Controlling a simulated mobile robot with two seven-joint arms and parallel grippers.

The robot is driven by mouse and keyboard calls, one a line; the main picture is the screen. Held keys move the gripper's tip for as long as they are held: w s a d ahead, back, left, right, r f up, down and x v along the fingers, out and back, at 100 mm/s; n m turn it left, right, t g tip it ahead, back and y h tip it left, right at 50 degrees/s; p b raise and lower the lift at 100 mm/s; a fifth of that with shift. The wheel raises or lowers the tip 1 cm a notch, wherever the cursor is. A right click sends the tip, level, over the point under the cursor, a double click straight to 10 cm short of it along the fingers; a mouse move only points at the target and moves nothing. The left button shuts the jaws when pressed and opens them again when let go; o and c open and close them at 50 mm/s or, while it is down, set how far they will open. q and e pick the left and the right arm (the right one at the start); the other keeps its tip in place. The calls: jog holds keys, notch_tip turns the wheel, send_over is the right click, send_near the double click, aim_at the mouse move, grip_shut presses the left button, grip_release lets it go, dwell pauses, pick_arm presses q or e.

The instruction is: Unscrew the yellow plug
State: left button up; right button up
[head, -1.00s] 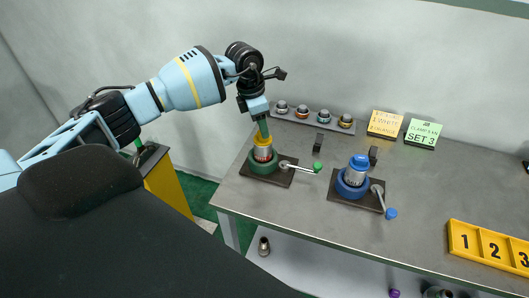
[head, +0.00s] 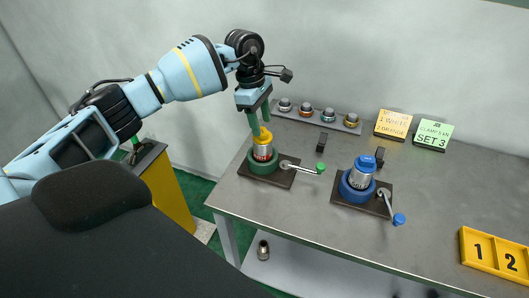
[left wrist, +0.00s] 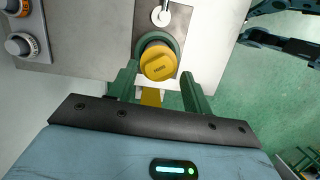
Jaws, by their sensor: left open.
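The yellow plug (head: 264,147) sits on top of a metal pipe piece with a red band, upright in the green vise (head: 256,166). In the left wrist view the plug (left wrist: 158,62) is a round yellow cap with small lettering, in front of the gap between the fingers. My left gripper (head: 260,119) points down above the plug, with its green fingers spread and nothing held. The fingers also show apart in the left wrist view (left wrist: 160,90). My right gripper does not show.
The green vise has a lever with a green knob (head: 321,168). To the right, a blue vise (head: 349,191) holds a pipe with a blue plug (head: 365,163). Several fittings on a rack (head: 320,117), two signs and a yellow numbered tray (head: 484,254) stand on the grey table.

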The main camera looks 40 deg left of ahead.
pick_arm(q)
jog(key=shift+f+m+b, duration=0.1)
jog(key=shift+m+b, duration=0.35)
jog(key=shift+m, duration=0.45)
jog(key=shift+w, duration=0.1)
jog(key=shift+m, duration=0.3)
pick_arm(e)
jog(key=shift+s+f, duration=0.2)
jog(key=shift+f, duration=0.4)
pick_arm(q)
jog(key=shift+r, duration=0.2)
jog(key=shift+f, duration=0.1)
jog(key=shift+f+b, duration=0.4)
jog(key=shift+f, duration=0.65)
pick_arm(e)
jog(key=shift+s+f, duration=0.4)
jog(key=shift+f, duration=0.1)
pick_arm(q)
jog(key=shift+d, duration=0.25)
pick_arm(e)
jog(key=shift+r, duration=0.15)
